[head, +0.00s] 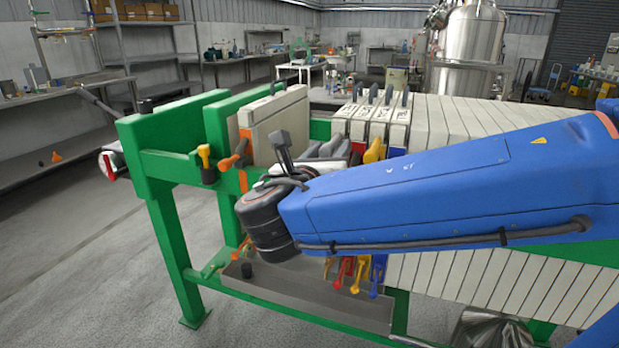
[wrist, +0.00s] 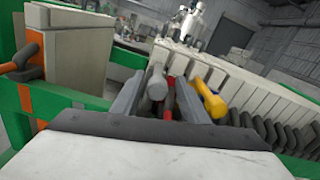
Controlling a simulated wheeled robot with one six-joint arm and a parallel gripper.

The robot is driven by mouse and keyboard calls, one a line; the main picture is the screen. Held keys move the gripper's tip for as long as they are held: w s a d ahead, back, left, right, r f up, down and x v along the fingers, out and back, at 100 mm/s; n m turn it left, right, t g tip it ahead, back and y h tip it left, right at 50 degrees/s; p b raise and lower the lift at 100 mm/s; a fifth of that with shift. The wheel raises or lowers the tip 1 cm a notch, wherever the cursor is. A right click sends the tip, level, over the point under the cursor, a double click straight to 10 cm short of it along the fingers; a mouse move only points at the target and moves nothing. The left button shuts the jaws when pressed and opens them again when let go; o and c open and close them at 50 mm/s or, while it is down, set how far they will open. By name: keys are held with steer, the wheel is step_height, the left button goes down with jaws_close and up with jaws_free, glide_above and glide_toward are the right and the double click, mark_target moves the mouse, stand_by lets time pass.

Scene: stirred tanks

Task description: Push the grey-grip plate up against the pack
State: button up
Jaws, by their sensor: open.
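The grey grip (wrist: 157,83) shows between my fingertips in the wrist view, with a red grip (wrist: 171,97) and a yellow grip (wrist: 211,101) to its right. Its plate seems to be the leftmost of the pale labelled plates (head: 344,112) in the head view; my gripper hides its grip there. The pack (head: 470,118) is the long row of pale plates to the right. My gripper (wrist: 158,98) is open, its two grey fingers apart on either side of the grey grip. Whether a finger touches it I cannot tell. In the head view my gripper (head: 328,149) is beside the plates' near edges.
Thick beige plates (head: 275,119) with an orange grip (head: 236,154) stand at the left by the green end frame (head: 165,130). A gap separates them from the labelled plates. A yellow grip (head: 374,150) sticks out near my gripper. A grey drip tray (head: 310,296) lies below.

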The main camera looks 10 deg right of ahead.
steer(key=v, duration=1.5)
stand_by(0.4)
